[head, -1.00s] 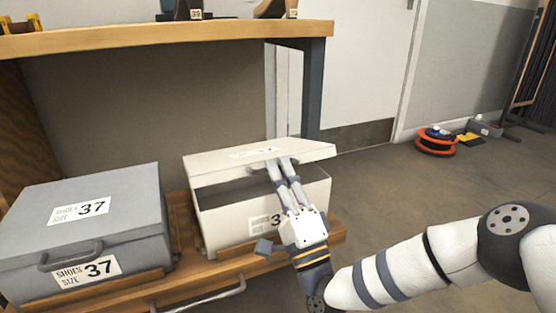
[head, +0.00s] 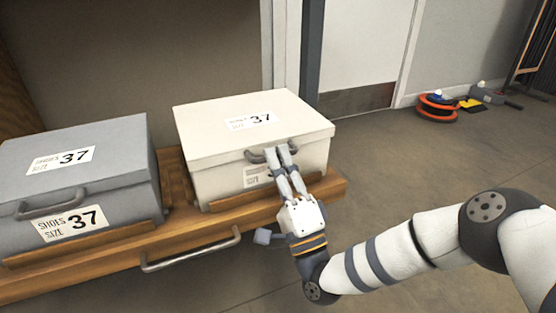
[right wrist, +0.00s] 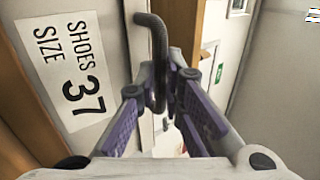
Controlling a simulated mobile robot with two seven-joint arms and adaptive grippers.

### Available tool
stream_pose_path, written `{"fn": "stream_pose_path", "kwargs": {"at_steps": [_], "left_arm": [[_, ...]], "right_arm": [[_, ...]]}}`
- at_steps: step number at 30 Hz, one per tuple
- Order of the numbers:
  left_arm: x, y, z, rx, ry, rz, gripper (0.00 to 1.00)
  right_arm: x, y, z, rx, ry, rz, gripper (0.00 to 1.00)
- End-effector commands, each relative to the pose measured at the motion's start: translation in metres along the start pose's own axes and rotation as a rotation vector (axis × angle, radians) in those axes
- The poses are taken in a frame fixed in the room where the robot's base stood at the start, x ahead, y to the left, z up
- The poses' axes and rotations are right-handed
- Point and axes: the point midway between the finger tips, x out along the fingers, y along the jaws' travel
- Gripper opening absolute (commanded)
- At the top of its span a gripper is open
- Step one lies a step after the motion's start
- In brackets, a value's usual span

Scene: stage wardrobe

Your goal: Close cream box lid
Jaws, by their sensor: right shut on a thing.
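The cream box (head: 222,186) stands on the wooden shelf, right of the grey box. Its lid (head: 200,130), labelled 37, lies down over the box, and I see no gap along the front. A dark curved handle (head: 257,156) is on the front edge of the lid. My right gripper (head: 284,153) is shut on this handle. In the right wrist view the handle (right wrist: 150,45) passes between the fingers, and a size label (right wrist: 72,75) shows to the left. The gripper hides part of the box's front label. My left gripper is not in view.
A grey shoe box (head: 120,150) marked 37 stands to the left on the same wooden shelf (head: 190,228). A metal pull handle (head: 190,253) is on the shelf's front edge. An orange reel (head: 437,108) lies on the floor at the back right. The middle floor is free.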

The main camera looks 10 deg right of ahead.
Motion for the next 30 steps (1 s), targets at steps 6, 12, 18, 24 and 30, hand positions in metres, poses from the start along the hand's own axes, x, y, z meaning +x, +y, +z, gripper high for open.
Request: {"fn": "stream_pose_path", "kwargs": {"at_steps": [6,12,18,24,30], "left_arm": [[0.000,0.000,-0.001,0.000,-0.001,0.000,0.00],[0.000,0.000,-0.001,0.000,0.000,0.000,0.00],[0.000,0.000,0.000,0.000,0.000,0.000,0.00],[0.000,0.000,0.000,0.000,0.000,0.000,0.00],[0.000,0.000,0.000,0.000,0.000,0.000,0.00]], "right_arm": [[-0.009,0.010,0.001,0.001,-0.004,0.034,0.16],[-0.008,0.009,0.001,0.001,-0.004,0.030,0.18],[-0.007,0.008,0.001,0.001,-0.003,0.026,0.18],[-0.032,0.007,0.001,0.001,-0.004,0.028,0.18],[-0.086,0.005,0.001,0.002,-0.003,0.026,0.18]]}}
